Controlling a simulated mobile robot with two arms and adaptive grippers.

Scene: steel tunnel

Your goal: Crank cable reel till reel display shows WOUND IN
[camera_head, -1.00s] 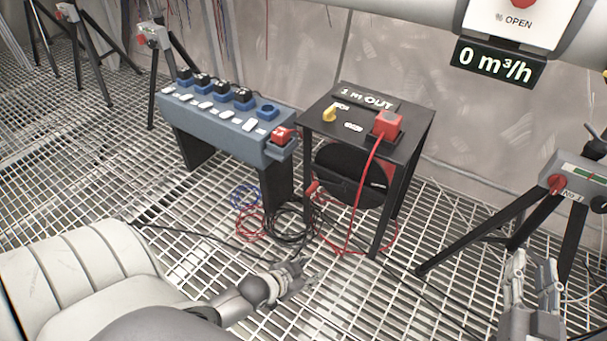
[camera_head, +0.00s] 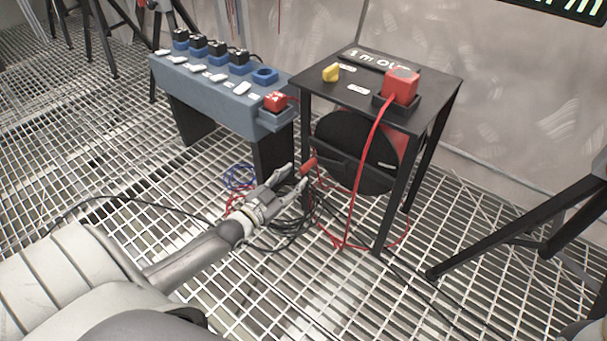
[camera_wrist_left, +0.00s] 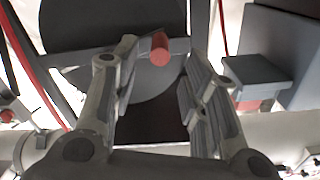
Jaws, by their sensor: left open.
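The cable reel is a black drum (camera_head: 352,152) in a dark stand, with a red crank handle (camera_head: 308,167) on its near left side. The reel display (camera_head: 378,62) on the stand's top reads "1 m OUT", partly hidden by a red plug. My left gripper (camera_head: 297,177) is open and empty, its fingertips just short of the handle. In the left wrist view the handle's red round end (camera_wrist_left: 160,50) appears between the open fingers (camera_wrist_left: 158,80), near their tips. I cannot tell whether they touch. My right gripper is out of view.
A yellow knob (camera_head: 331,73) and the red plug (camera_head: 401,86) sit on the stand's top. A blue-grey socket bench (camera_head: 215,90) stands close on the left. Red, blue and black cables (camera_head: 290,235) lie on the grating. A black tripod leg (camera_head: 500,240) stands at right.

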